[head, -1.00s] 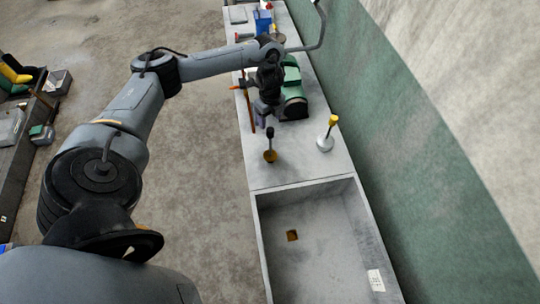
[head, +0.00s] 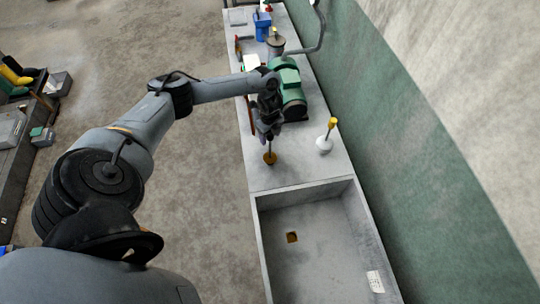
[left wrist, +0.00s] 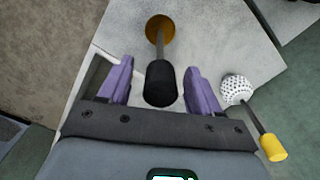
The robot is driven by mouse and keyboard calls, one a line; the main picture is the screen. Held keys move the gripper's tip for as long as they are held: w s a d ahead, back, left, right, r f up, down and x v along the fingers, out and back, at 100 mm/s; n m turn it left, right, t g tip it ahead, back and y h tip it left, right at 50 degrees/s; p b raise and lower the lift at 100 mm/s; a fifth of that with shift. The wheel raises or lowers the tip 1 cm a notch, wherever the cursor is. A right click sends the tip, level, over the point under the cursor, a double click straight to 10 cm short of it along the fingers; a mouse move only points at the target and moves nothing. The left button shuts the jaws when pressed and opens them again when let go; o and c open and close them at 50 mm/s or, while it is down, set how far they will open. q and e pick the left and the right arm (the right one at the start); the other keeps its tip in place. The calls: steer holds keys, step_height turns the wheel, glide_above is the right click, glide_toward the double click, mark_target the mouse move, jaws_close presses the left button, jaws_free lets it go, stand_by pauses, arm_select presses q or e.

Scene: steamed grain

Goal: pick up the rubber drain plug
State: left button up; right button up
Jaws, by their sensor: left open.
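What looks like the drain plug (head: 270,158) has an orange-brown round base and a dark upright handle, and stands on the counter just behind the sink. In the left wrist view its round base (left wrist: 160,28) is at the top, and its black handle (left wrist: 161,84) reaches toward the camera. My left gripper (head: 268,135) is directly above the base, hiding most of the handle in the head view. Its purple fingers (left wrist: 160,75) are open, one on each side of the handle, with visible gaps. My right gripper is out of view.
A white dotted ball with a yellow handle (head: 325,142) stands to the right. A green machine (head: 288,85) is behind my gripper. A wall runs along the right.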

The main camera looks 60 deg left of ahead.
arm_select(q)
jaws_close()
stand_by(0.3)
steer(key=shift+r, duration=0.1)
